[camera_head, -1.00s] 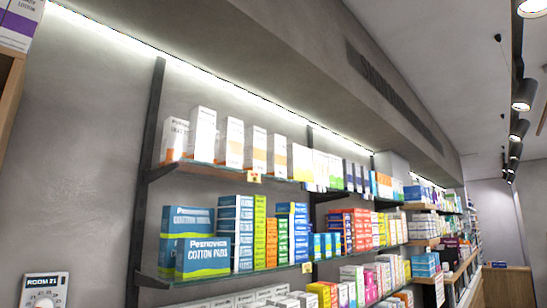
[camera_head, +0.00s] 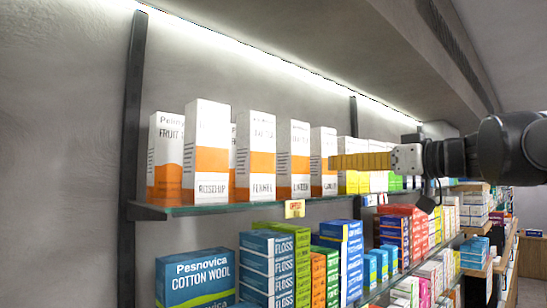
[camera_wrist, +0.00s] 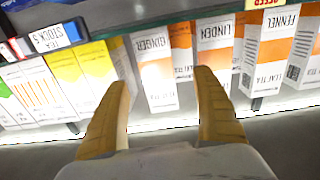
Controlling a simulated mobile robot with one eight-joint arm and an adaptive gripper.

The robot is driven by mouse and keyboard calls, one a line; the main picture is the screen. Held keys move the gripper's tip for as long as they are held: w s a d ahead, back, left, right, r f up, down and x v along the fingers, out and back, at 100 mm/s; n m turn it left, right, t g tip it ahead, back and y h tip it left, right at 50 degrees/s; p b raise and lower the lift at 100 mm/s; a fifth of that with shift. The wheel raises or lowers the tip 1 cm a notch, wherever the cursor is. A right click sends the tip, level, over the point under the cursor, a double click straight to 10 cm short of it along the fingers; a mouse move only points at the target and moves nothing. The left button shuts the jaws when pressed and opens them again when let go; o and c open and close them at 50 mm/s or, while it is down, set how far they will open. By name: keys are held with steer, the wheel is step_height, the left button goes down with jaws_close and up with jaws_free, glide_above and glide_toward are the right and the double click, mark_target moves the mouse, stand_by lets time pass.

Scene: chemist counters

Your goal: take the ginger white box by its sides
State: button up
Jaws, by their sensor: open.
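The ginger white box (camera_wrist: 155,72) is white with an orange band and shows upside down in the wrist view, with "GINGER" on its face. In the head view, the white box (camera_head: 323,150) just left of my fingertips appears to be it; its label is unreadable there. My gripper (camera_wrist: 163,78) is open, its two yellow fingers apart. In the wrist view the ginger box shows between the fingertips, with no visible contact. In the head view my gripper (camera_head: 332,162) points left at upper-shelf height, its fingers overlapping each other and hiding part of the boxes behind.
The linden box (camera_wrist: 214,50) stands close beside the ginger box, and the fennel box (camera_wrist: 270,50) is beyond it. Yellow-banded boxes (camera_wrist: 85,70) are on the other side. The glass shelf (camera_head: 235,207) carries the row.

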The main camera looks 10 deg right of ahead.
mark_target(324, 165)
steer(key=p+x, duration=0.2)
steer(key=x, duration=0.5)
steer(key=shift+w+d, duration=0.1)
steer(key=shift+w, duration=0.45)
steer(key=shift+s, duration=0.2)
steer(key=shift+c, duration=0.5)
steer(key=shift+s, duration=0.1)
steer(key=c, duration=1.2)
